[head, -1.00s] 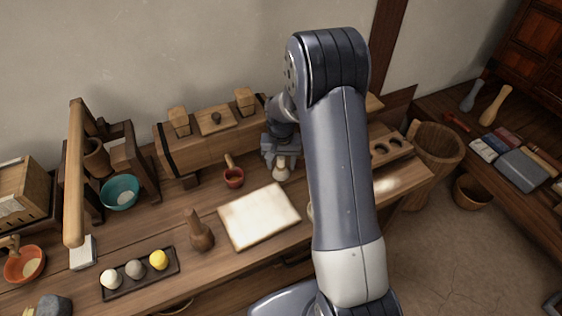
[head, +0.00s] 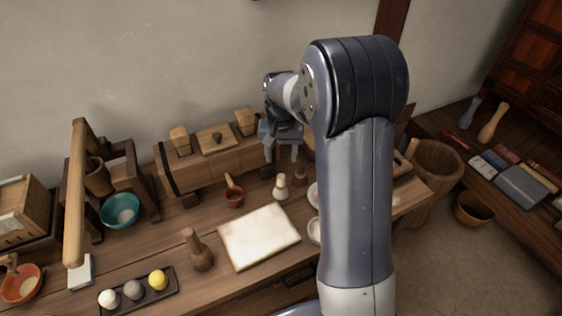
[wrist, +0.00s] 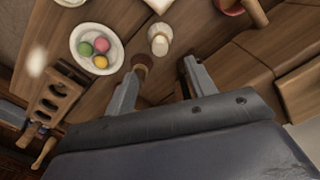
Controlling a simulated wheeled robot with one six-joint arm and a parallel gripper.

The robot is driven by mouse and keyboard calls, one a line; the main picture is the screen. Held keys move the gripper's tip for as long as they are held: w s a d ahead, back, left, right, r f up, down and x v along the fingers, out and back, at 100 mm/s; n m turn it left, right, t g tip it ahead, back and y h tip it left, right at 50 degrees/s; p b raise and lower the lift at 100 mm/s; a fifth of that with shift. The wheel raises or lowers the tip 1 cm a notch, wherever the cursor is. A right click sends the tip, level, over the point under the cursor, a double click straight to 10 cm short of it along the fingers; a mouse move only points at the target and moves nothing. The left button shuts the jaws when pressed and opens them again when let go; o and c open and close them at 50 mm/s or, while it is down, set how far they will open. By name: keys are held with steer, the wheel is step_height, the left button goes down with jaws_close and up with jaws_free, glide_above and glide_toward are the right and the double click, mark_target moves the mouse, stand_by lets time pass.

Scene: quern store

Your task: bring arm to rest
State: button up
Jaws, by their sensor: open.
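My gripper (head: 283,158) is above the back of the workbench (head: 160,244), in front of the wooden chest. Its two fingers are apart with nothing held between them; they also show in the wrist view (wrist: 158,88). A small pale-topped bottle or stamp (head: 281,188) stands upright on the bench below the gripper, apart from it. It also shows in the wrist view (wrist: 159,40), beyond the fingertips. My forearm hides part of the bench's right side.
A white plate with coloured balls (wrist: 97,46) lies near a holed wooden rack (wrist: 50,100). A white board (head: 258,237), a small red cup (head: 234,195) and a dark tray of balls (head: 112,311) are on the bench. A wooden frame (head: 75,190) stands left.

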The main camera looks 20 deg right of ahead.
mark_target(281, 176)
stand_by(0.4)
step_height(281, 176, down, 12)
steer(key=shift+r, duration=1.95)
steer(key=shift+f, duration=0.1)
